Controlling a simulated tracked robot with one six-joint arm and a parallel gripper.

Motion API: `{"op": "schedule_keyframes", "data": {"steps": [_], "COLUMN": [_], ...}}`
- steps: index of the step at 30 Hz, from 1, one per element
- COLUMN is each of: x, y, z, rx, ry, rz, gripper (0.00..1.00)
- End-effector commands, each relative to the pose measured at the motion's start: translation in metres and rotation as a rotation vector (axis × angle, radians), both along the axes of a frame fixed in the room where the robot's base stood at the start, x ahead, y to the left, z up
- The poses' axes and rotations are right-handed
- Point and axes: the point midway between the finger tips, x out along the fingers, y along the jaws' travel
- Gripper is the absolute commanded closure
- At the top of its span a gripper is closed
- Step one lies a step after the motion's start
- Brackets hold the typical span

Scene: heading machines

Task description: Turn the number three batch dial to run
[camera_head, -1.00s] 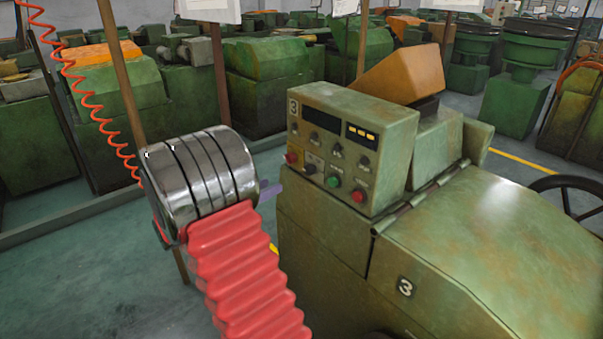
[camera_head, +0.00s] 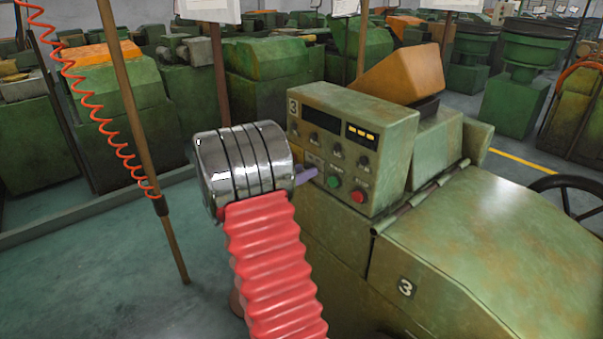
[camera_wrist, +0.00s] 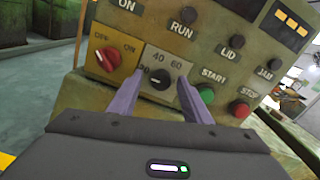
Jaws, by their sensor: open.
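The control box (camera_head: 387,142) marked 3 stands on a green machine, also marked 3. In the wrist view, a dark round dial (camera_wrist: 160,79) sits on a pale plate with 40 and 60 readable and a part-hidden mark at left. I see no run mark on this plate; RUN (camera_wrist: 181,30) is lettered higher on the panel. My gripper (camera_wrist: 160,85) is open, its lavender fingers apart to the left and right of the dial. Whether they touch the panel I cannot tell. In the head view my gripper (camera_head: 306,176) is close to the box's lower left and hides the dial.
A red OFF/ON switch (camera_wrist: 108,58) on a yellow plate is just left of the dial. A green START button (camera_wrist: 207,93) and a red STOP button (camera_wrist: 239,108) are to its right. A brown post (camera_head: 140,120) with a coiled red cable stands left of my arm.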

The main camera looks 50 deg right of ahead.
Motion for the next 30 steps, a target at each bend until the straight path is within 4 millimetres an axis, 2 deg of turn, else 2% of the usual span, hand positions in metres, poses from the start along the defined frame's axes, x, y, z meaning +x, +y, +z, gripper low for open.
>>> {"op": "schedule_keyframes", "data": {"steps": [5, 13, 30], "x": [-0.0027, -0.0025, -0.0013], "y": [-0.0109, -0.0115, -0.0109], "z": [0.0000, 0.0000, -0.0002], "rx": [0.000, 0.000, 0.000], "ry": [0.000, 0.001, 0.001], "rz": [0.000, 0.001, 0.004], "gripper": [0.56, 0.56, 0.95]}}
